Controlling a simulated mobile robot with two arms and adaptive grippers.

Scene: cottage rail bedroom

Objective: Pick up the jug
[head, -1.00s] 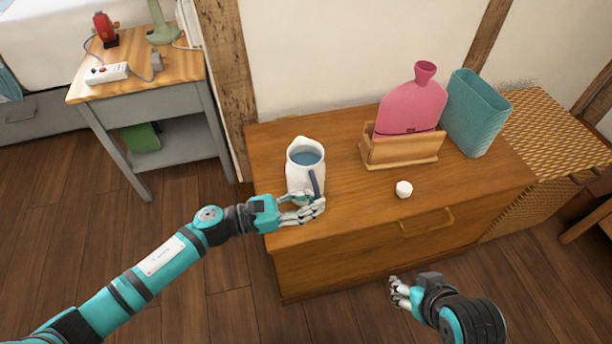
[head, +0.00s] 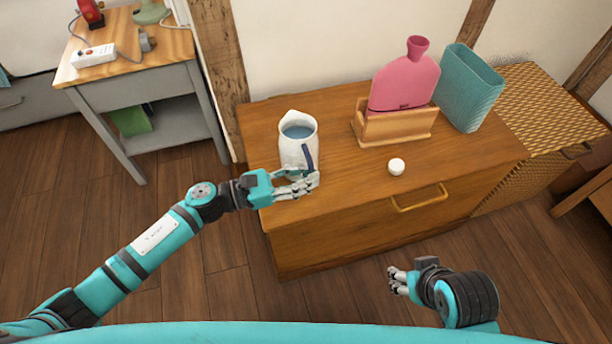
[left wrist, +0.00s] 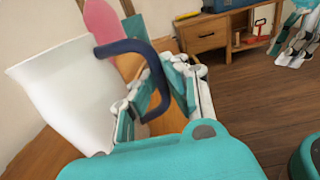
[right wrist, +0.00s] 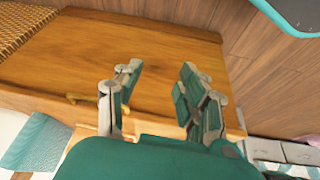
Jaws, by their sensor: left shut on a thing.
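The jug (head: 297,146) is white with a dark blue handle and holds bluish liquid. It stands upright on the wooden chest's top, near its left end. My left gripper (head: 304,184) is at the jug's front, shut on the handle. In the left wrist view the handle (left wrist: 150,62) passes between the fingers, and the white jug body (left wrist: 70,95) is to the left. My right gripper (head: 396,280) is in front of the chest, away from the jug. In the right wrist view its fingers (right wrist: 155,95) are apart with nothing between them.
On the chest (head: 340,195) stand a wooden holder (head: 395,127) with a pink bottle-shaped thing (head: 405,82), a teal container (head: 470,88) and a small white object (head: 396,167). A side table (head: 140,80) is at the left, a woven chest (head: 545,105) at the right.

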